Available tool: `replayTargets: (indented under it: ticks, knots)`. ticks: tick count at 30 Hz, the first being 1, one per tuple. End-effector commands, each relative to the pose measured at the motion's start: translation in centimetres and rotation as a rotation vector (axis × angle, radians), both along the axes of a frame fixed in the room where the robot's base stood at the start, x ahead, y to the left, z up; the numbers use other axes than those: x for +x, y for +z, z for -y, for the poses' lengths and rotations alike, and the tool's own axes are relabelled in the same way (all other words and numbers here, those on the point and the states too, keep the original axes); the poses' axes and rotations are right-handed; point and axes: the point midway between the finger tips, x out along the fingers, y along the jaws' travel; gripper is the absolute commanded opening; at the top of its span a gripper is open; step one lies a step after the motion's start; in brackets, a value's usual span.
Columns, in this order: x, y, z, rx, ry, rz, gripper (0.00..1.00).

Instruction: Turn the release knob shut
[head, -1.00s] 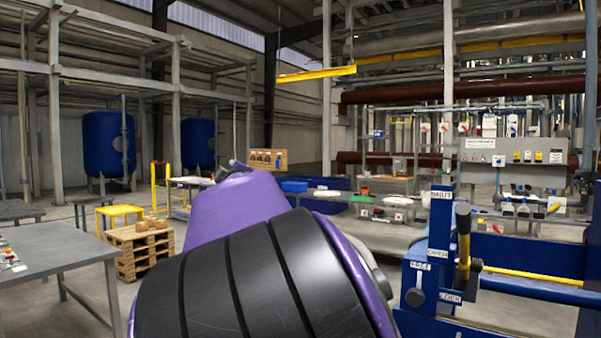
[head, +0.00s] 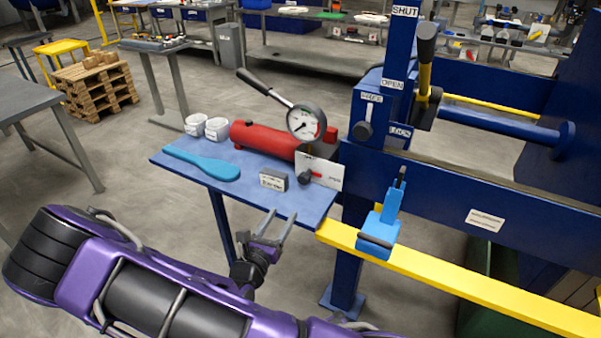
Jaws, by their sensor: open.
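A red hand pump (head: 265,140) lies on a small blue side table (head: 250,187), with a round dial gauge (head: 306,123) above it and a black-gripped lever rising to the left. A small black knob (head: 305,178), probably the release knob, sits at the pump's right end before a white plate (head: 325,172) with a red mark. The plate's writing is too small to read, so the knob's setting is unclear. My gripper (head: 281,214) is open and empty, below the knob near the table's front edge, apart from it.
A blue press frame (head: 450,170) with SHUT, OPEN and LOCK labels stands right. A light-blue tool (head: 381,228) is at the yellow rail (head: 460,280). A blue paddle (head: 203,163), a small sign (head: 273,180) and white cups (head: 205,126) occupy the table.

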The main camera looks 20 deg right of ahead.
Motion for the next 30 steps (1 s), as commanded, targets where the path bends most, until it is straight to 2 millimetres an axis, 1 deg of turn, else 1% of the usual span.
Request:
replayTargets:
  ticks: [5, 18, 21, 27, 30]
  knots:
    - [1.5, 0.0, 1.6, -0.006, 0.0, 0.0, 0.58]
    - [8.2, 0.0, 8.5, -0.004, -0.002, 0.001, 0.58]
    - [9.6, 0.0, 9.8, -0.003, -0.002, 0.002, 0.58]
    - [11.4, 0.0, 11.6, -0.002, -0.002, 0.002, 0.58]
    - [11.9, 0.0, 12.0, -0.002, -0.001, 0.001, 0.58]
